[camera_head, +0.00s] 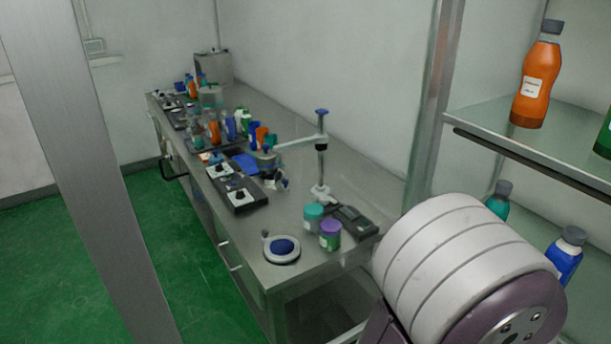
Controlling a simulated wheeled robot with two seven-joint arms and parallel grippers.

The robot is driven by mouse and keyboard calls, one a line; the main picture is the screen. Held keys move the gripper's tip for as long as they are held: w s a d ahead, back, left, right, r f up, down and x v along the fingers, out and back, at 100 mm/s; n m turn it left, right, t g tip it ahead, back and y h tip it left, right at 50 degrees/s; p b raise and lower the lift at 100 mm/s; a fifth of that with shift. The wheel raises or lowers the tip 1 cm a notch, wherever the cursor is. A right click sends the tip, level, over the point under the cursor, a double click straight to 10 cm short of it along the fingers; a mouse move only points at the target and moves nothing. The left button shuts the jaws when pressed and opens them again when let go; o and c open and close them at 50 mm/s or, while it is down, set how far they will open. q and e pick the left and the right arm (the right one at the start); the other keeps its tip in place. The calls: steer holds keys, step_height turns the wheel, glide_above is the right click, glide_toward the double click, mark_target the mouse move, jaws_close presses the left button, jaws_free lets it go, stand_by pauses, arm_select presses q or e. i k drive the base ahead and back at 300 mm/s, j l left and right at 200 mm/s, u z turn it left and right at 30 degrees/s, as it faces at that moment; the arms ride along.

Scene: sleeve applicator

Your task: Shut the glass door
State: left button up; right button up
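A wide brushed-metal upright (85,160) runs down the left side, and a narrower metal post (440,95) stands at the right beside a shelf unit. They look like framing of a glass door or its cabinet, but I cannot tell which part is the door. The pane is clear, so its outline and how far it stands open cannot be made out. No handle shows on it. A white and purple link of my arm fills the lower right, in front of the shelves. Neither gripper is in view.
Glass shelves (545,150) at right hold an orange bottle (538,80), a blue bottle (565,255) and others. A long metal bench (345,180) behind carries jars, bottles and lab devices. Green floor (180,260) is clear left of the bench.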

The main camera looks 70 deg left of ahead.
mark_target(43, 43)
steer(key=k+j, duration=0.1)
steer(key=k, duration=1.35)
steer(key=k+j, duration=0.1)
steer(key=j, duration=1.25)
steer(key=k+j, duration=0.15)
steer(key=j, duration=0.5)
steer(key=i+j, duration=0.2)
steer(key=i+j+z, duration=0.1)
steer(key=j, duration=0.25)
steer(key=i, duration=0.05)
